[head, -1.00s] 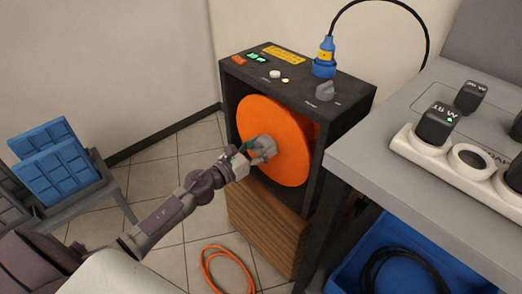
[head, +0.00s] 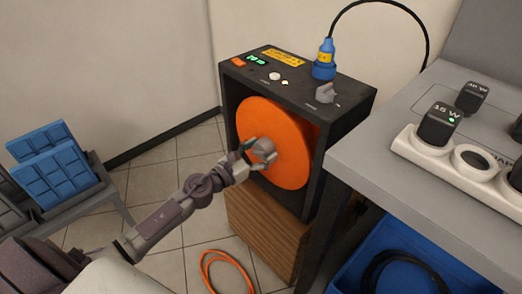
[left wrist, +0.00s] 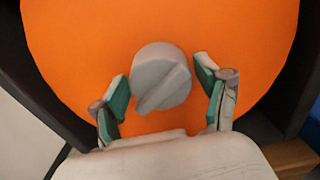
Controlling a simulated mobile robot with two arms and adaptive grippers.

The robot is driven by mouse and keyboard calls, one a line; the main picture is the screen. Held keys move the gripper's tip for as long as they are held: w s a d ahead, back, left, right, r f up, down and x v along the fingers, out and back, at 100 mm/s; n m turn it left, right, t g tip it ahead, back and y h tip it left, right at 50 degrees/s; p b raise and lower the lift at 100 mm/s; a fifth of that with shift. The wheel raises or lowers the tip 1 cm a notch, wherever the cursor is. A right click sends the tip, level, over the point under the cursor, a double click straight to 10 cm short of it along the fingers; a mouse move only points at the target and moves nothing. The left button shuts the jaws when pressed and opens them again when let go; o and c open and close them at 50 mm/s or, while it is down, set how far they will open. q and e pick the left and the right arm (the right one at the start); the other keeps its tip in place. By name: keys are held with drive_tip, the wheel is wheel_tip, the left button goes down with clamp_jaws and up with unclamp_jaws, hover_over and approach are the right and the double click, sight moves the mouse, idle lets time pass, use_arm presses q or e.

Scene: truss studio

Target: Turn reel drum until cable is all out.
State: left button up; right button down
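The orange reel drum (head: 285,125) sits in a dark open-fronted box (head: 318,190), its round face toward me. A grey knob (head: 264,149) with a raised ridge is at the drum's middle; it also shows in the left wrist view (left wrist: 162,78). My left gripper (head: 253,157) is at the knob. In the left wrist view its two green-padded fingers (left wrist: 164,85) stand apart on either side of the knob, with orange showing between each pad and the knob. An orange cable (head: 215,262) lies in a loop on the floor. My right gripper is out of view.
The box stands on a wooden block (head: 262,235) and has a blue plug (head: 324,62) and small controls on top. A grey table (head: 385,172) with a white charger strip is close on the right, above a blue bin (head: 350,262). Blue cases (head: 58,172) stand at left.

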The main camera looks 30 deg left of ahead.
use_arm(q)
drive_tip(key=shift+o, duration=0.4)
drive_tip(key=shift+r, duration=0.1)
drive_tip(key=shift+s, duration=0.1)
drive_tip(key=v, duration=1.2)
